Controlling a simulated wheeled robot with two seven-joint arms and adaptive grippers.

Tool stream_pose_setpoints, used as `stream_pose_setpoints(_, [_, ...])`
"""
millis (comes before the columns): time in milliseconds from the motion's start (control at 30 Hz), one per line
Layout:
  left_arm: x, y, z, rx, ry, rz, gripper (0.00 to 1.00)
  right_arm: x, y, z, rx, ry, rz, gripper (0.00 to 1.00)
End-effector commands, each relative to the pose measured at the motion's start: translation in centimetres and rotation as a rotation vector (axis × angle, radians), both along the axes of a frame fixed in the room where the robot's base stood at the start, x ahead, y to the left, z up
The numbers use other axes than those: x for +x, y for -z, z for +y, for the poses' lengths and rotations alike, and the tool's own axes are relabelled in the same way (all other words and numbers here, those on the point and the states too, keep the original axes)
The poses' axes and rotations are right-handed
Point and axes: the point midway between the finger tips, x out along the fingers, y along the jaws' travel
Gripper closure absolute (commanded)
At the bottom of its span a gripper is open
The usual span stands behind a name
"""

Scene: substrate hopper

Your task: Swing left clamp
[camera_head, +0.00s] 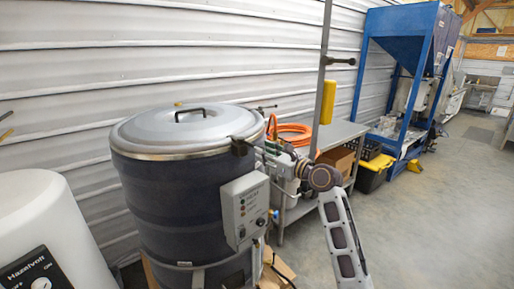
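A dark drum (170,205) stands at center left, with a grey domed lid (165,130) and a black top handle. My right arm comes in from the lower right. My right gripper (256,150) is at the drum's right rim, above the control box. A dark clamp-like piece (239,146) sits at the rim beside it; I cannot tell whether they touch or whether the fingers are closed. Another thin dark bar (266,107) shows behind the rim, and a small yellow piece (179,103) at the back. Which is the left clamp is unclear. My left gripper is not in view.
A grey control box (245,209) hangs on the drum's front right. A white tank (45,225) stands at the lower left. A metal table (345,133) with an orange hose (291,133) is behind my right arm. A blue hopper frame (400,50) stands farther back. Floor is clear at right.

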Motion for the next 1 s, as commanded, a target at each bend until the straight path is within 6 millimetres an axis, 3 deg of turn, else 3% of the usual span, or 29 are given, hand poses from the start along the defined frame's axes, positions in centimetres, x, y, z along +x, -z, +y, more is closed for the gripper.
stream_pose_setpoints(500, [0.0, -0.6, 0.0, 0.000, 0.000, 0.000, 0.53, 3.2, 0.0, 2.8, -0.001, 0.000, 0.001, 0.66])
stream_pose_setpoints(967, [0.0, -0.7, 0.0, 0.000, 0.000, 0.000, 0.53, 3.5, 0.0, 3.1, -0.001, 0.000, 0.000, 0.66])
stream_pose_setpoints(1000, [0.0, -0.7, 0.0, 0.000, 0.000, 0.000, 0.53, 3.5, 0.0, 3.1, -0.001, 0.000, 0.000, 0.72])
